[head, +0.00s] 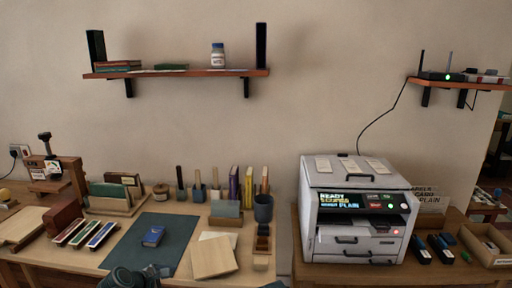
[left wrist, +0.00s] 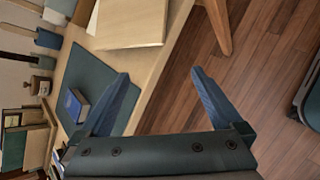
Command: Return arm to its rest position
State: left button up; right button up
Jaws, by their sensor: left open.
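My left gripper (left wrist: 160,73) shows in the left wrist view with its two blue fingers spread wide and nothing between them. It points past the desk's front edge, with the wooden floor behind it. In the head view a dark part of my left arm (head: 135,278) shows at the bottom edge, in front of the mat; the fingers cannot be made out there. A blue book (head: 153,236) lies on the dark green mat (head: 180,234), apart from the gripper. It also shows in the left wrist view (left wrist: 76,105). My right gripper is not in view.
A wooden board (head: 213,257) lies right of the mat. Book holders, brushes and a dark cup (head: 263,208) line the desk's back. A printer (head: 355,210) stands on the right table. A shelf (head: 175,73) hangs above. Floor (left wrist: 260,80) is open before the desk.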

pick_arm(q)
jog(key=s+d+r+m+g+y+p, duration=0.3)
jog(key=s+d+m+p, duration=0.3)
jog(key=m, duration=0.7)
jog(key=s+d+r+m+g+y+p, duration=0.3)
jog(key=s+d+m+g+p, duration=0.2)
jog(key=s+d+m, duration=0.6)
jog(key=shift+d+r+m+g+p, duration=0.25)
jog(key=shift+d+m+p, duration=0.2)
jog(key=shift+d+m, duration=0.65)
jog(key=shift+d, duration=0.15)
